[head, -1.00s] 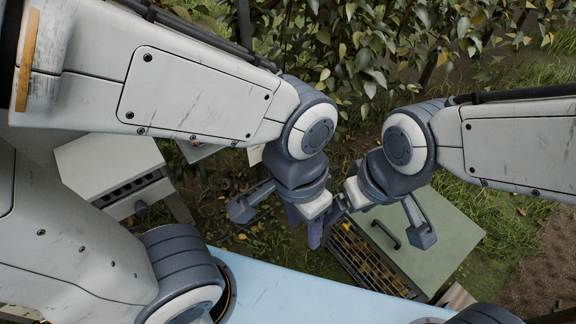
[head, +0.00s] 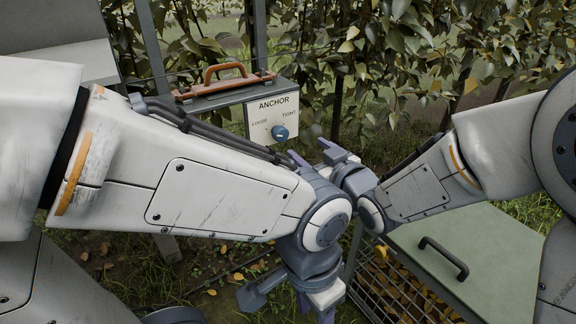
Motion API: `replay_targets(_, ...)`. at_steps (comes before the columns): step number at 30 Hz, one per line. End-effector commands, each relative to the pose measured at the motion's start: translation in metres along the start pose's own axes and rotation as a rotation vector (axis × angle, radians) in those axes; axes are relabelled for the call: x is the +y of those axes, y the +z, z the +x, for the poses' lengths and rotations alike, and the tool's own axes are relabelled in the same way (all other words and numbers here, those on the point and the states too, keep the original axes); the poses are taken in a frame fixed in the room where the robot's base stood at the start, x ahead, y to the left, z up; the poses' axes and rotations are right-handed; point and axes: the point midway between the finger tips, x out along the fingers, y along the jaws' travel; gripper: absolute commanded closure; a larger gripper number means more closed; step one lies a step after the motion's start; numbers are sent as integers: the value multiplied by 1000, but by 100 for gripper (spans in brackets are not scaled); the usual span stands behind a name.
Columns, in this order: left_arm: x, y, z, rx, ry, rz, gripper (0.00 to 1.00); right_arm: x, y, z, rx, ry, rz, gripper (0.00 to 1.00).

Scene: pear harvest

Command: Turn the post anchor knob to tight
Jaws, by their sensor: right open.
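The anchor knob (head: 280,132) is a round blue knob on a white panel (head: 258,117) marked ANCHOR, with LOOSE on the left and TIGHT on the right. I cannot make out clearly where its pointer stands. My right gripper (head: 312,152) is open and empty, below and to the right of the knob and apart from it in the picture. My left gripper (head: 315,306) hangs low near the bottom edge, pointing down, well below the knob. Its fingers are partly hidden and cut by the frame edge.
A green-lidded crate (head: 485,255) with mesh sides and a dark handle stands at the lower right. Leafy branches (head: 400,50) hang behind. Grass lies around the crate.

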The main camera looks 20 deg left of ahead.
Motion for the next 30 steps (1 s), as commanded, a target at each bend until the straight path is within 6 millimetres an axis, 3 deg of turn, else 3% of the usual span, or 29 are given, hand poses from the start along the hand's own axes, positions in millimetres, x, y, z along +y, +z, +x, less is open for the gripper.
replay_targets(1,-2,1,26,0,0,0,51,-4,22,8,39,-7,-4,19)
replay_targets(6,-3,2,46,1,0,0,51,-7,28,16,136,-23,-12,19)
replay_targets(13,-4,2,49,1,0,0,51,-8,24,31,165,-29,-14,19)
replay_targets(24,-4,3,58,1,0,0,51,-10,13,96,164,-28,-14,19)
replay_targets(30,-4,3,61,1,0,0,51,-11,10,116,163,-28,-13,19)
